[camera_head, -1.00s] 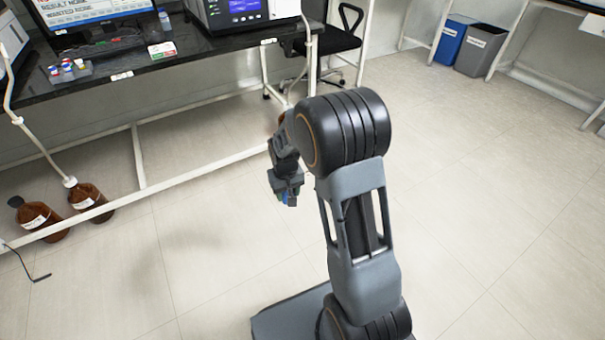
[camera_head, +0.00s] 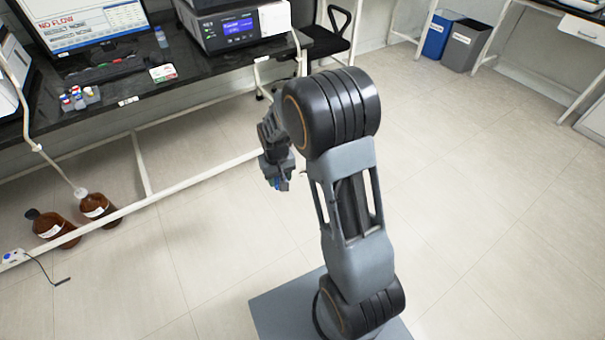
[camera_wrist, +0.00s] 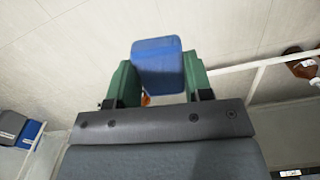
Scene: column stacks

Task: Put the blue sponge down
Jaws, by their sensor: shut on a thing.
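The blue sponge (camera_wrist: 158,68) is held between the two green fingers of my gripper (camera_wrist: 159,82) in the wrist view. The fingers press on its left and right sides. In the head view my gripper (camera_head: 279,184) hangs in the air over the floor, in front of the bench's lower rail, and only a small bit of blue shows at its tip. Most of the sponge is hidden there by the gripper.
A black bench (camera_head: 130,90) at the upper left carries a monitor (camera_head: 85,25), a keyboard, a rack of small vials (camera_head: 80,97) and a boxy instrument (camera_head: 235,25). Brown bottles (camera_head: 97,206) stand on the floor below. Blue and grey bins (camera_head: 466,45) stand far right. The middle floor is clear.

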